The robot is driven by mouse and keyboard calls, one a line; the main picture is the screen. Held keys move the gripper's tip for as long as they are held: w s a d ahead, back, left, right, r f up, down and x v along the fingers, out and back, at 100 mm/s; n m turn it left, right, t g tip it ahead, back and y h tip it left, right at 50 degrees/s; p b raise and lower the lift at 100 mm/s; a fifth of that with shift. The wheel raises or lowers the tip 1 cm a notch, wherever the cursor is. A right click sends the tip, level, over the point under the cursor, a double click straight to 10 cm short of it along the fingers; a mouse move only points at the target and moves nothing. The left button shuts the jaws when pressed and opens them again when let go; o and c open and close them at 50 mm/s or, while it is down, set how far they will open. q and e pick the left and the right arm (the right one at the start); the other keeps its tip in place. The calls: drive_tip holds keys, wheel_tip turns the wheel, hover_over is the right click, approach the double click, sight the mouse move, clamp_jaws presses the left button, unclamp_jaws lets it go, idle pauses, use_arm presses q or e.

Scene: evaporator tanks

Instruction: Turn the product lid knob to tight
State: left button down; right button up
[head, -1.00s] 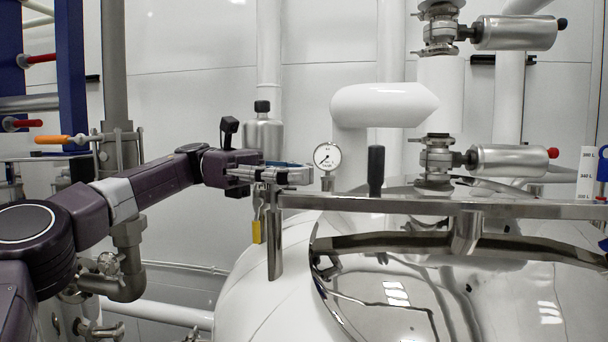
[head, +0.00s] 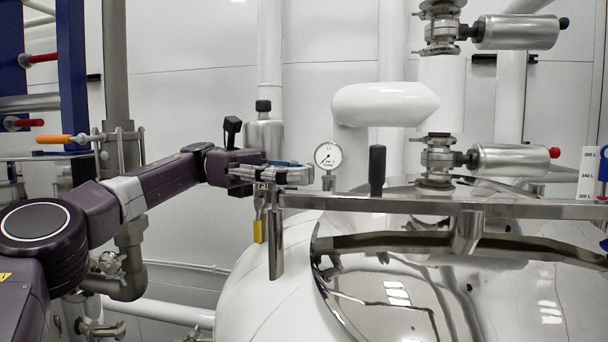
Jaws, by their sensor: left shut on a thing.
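The product tank's domed steel lid (head: 400,315) fills the lower right of the head view, with a steel bar (head: 380,204) running across above it. My left gripper (head: 298,176) reaches in from the left and is shut at the left end of this bar, just above a steel post (head: 276,245). What it holds there appears to be the lid knob. The fingers hide the knob almost fully, so its turn angle cannot be read. My right gripper is out of view.
A pressure gauge (head: 328,156) and a black upright handle (head: 377,170) stand right of the gripper. Pipes and valves with steel actuators (head: 508,160) rise behind. The wall space above the arm is clear.

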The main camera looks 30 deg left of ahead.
use_arm(q)
drive_tip(key=shift+s+a+m+g, duration=0.15)
drive_tip(key=shift+m+g, duration=0.25)
drive_tip(key=shift+g, duration=0.2)
idle(2.1)
drive_tip(key=c, duration=1.6)
unclamp_jaws()
